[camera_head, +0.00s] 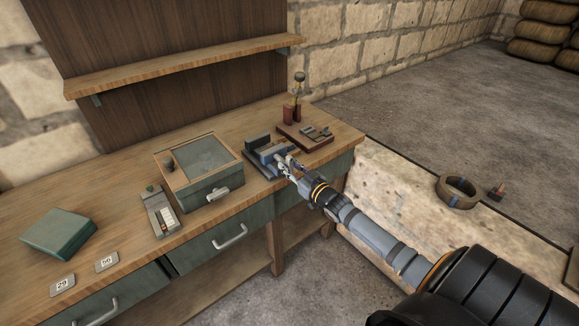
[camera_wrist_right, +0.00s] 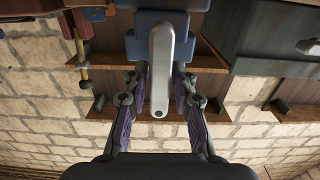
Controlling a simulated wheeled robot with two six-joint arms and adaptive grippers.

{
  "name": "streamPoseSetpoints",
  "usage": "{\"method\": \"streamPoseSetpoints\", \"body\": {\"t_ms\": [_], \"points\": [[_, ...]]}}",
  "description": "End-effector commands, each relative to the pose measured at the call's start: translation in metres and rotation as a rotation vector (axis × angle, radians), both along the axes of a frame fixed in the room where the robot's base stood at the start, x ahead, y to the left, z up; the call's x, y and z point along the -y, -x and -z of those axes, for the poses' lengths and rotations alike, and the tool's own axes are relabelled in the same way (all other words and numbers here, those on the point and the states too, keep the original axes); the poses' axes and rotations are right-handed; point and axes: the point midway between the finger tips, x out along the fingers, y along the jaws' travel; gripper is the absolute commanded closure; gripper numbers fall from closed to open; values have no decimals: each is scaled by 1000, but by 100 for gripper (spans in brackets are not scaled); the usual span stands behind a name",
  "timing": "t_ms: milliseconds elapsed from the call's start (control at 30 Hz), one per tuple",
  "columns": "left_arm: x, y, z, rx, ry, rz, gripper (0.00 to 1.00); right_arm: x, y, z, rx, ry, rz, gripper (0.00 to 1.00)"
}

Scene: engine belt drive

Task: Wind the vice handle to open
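The blue-grey vice (camera_head: 256,144) is fixed at the front of the bench, right of the green box; its blue body also shows at the top of the right wrist view (camera_wrist_right: 142,42). Its handle, a flat light-grey bar with rounded ends (camera_wrist_right: 160,70), points from the vice toward my right wrist. My right gripper (camera_head: 284,163) is at the front of the vice. In the right wrist view (camera_wrist_right: 160,88) its two fingers stand apart, one on each side of the handle, with a gap visible on both sides. My left gripper is out of view.
A green box with a glass lid (camera_head: 226,190) stands left of the vice. A dark red-brown board with small tools (camera_head: 318,143) lies to its right. A grey meter (camera_head: 160,212) and a green case (camera_head: 58,234) are farther left.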

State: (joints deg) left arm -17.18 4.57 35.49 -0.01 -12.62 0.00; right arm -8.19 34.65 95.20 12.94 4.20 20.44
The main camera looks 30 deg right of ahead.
Motion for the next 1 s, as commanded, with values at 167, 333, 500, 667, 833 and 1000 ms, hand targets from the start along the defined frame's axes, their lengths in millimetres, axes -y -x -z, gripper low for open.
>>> {"method": "streamPoseSetpoints", "body": {"t_ms": [167,333,500,667,833,1000], "points": [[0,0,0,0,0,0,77,0,0,0,0,0,0,58],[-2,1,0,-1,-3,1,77,0,0,0,0,-3,0,58],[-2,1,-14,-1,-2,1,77,1,6,-6,-8,-53,-1,58],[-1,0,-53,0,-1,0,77,3,31,-11,-11,-52,2,58],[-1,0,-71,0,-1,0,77,6,72,-5,-10,-50,-1,58],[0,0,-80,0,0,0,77,9,108,-1,-7,-49,0,58]]}}
